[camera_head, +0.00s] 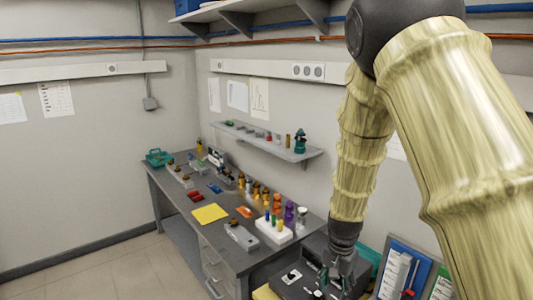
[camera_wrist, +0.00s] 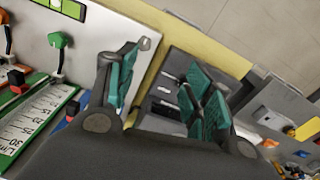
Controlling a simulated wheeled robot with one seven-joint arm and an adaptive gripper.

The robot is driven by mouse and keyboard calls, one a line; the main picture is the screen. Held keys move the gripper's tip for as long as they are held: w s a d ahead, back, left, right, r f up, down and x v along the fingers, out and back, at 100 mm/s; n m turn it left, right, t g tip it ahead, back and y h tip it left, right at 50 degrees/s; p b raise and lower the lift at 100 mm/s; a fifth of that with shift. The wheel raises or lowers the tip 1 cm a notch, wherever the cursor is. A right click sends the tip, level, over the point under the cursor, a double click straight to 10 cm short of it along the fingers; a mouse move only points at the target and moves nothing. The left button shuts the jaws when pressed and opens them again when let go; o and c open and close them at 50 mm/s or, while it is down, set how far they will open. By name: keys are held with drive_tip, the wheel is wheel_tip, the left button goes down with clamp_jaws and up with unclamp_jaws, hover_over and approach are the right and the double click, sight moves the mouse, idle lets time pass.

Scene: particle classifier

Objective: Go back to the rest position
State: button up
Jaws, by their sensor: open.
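My gripper (camera_head: 338,272) hangs pointing down at the near right end of the bench, at the lower edge of the head view. It is close to a dark grey machine (camera_head: 298,275) with small light fittings on top. In the wrist view my gripper (camera_wrist: 165,88) has its teal-padded fingers spread apart with nothing held between them. The dark machine (camera_wrist: 180,62) shows behind and between the fingers. Whether the fingers touch it cannot be told. My arm rises from the gripper to the upper right.
The grey bench (camera_head: 185,215) holds a yellow sheet (camera_head: 209,213), a white rack (camera_head: 273,231) and several bottles. A wall shelf (camera_head: 270,145) is above it. A blue panel (camera_head: 405,268) stands right of the gripper. A green-edged scale (camera_wrist: 40,115) lies left in the wrist view. Floor at left is clear.

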drive_tip(key=s+d+f+n, duration=0.2)
drive_tip(key=s+f, duration=0.5)
drive_tip(key=f, duration=0.3)
drive_tip(key=s+d+f+n, duration=0.2)
drive_tip(key=s+f, duration=0.5)
drive_tip(key=f, duration=0.4)
drive_tip(key=s+f+n, duration=0.2)
drive_tip(key=s+f, duration=0.2)
drive_tip(key=s, duration=0.6)
drive_tip(key=s+f+n, duration=0.2)
drive_tip(key=s+f, duration=0.2)
drive_tip(key=s, duration=0.7)
wheel_tip(320, 180, down, 12)
drive_tip(key=b, duration=1.1)
drive_tip(key=shift+a+f+b, duration=0.2)
drive_tip(key=shift+a+b, duration=0.2)
drive_tip(key=shift+s, duration=0.1)
drive_tip(key=c, duration=0.3)
drive_tip(key=shift+s+a, duration=0.1)
drive_tip(key=shift+c, duration=0.2)
